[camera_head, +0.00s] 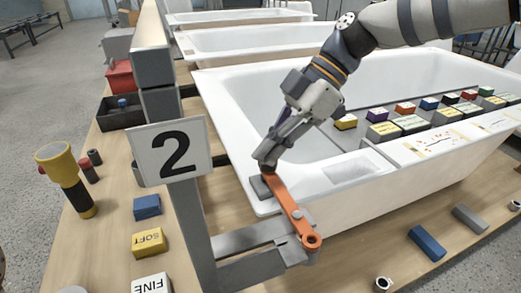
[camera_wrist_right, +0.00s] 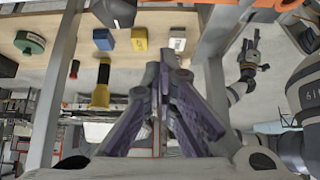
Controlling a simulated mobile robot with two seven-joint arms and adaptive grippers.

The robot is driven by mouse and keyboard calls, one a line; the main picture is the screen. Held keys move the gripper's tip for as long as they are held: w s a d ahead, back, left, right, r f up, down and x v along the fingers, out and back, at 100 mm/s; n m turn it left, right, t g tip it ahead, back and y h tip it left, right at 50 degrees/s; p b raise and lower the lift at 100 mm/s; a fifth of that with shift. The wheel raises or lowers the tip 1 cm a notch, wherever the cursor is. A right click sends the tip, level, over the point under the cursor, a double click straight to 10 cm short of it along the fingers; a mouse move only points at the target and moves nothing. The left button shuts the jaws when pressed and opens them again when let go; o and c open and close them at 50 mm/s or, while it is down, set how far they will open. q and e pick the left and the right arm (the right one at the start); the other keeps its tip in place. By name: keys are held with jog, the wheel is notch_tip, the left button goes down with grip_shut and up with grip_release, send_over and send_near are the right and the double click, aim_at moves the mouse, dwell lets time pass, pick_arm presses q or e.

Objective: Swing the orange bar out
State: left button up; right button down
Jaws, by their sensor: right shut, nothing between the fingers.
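The orange bar (camera_head: 289,208) runs from a grey block at the near left corner of the front bathtub down to a pivot-like round end on a grey bracket (camera_head: 250,245). My right gripper (camera_head: 268,160) is shut and empty, with its fingertips just above the bar's upper end; I cannot tell whether they touch. In the right wrist view its fingers (camera_wrist_right: 165,75) are together, and an orange strip, likely the bar (camera_wrist_right: 250,3), crosses the top edge. My left gripper (camera_wrist_right: 250,60) seems to show small in that view, its jaws unclear. It is not in the head view.
A grey post with a "2" sign (camera_head: 170,150) stands left of the bar. The white bathtub (camera_head: 232,110) lies behind it, with several coloured blocks on a board. A yellow flashlight (camera_head: 65,175) and blocks stand on the wooden table (camera_head: 110,230).

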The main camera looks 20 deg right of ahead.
aim_at(286, 202)
jog(key=f, duration=0.3)
jog(key=a+f, duration=0.1)
jog(key=f, duration=0.1)
jog(key=shift+f, duration=0.35)
jog(key=shift+d+f, duration=0.1)
jog(key=shift+d, duration=0.1)
